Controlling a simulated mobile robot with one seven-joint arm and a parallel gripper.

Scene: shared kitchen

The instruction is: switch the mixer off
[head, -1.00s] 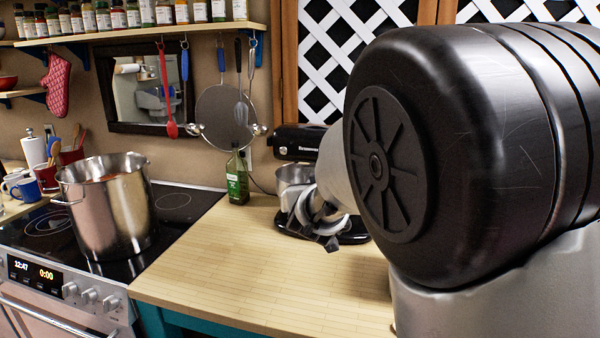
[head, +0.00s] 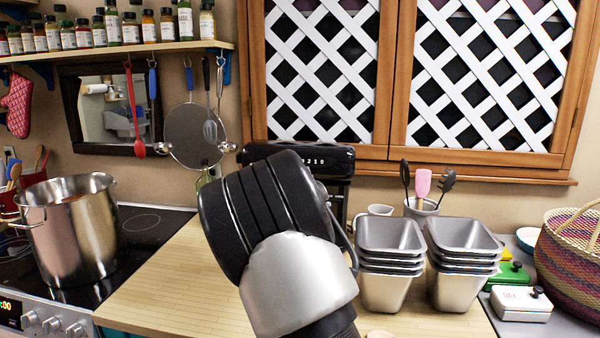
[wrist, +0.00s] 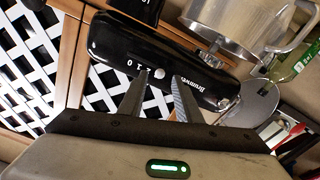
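The black mixer (head: 338,153) stands at the back of the wooden counter, partly hidden behind my arm in the head view. In the wrist view its black head (wrist: 112,45) lies across the upper middle, with small white marks and a small pale knob (wrist: 159,73) on its side. The metal bowl (wrist: 232,30) shows beyond it. My gripper (wrist: 161,76) points at this side with its two fingers apart. The knob appears between the fingertips; I cannot tell whether either finger touches it. The head view hides my gripper behind my arm.
Stacked metal tins (head: 388,262) and a utensil jar (head: 422,208) stand right of the mixer. A large pot (head: 70,230) sits on the stove at left. Pans and utensils hang behind. The counter (head: 170,285) is clear at front left.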

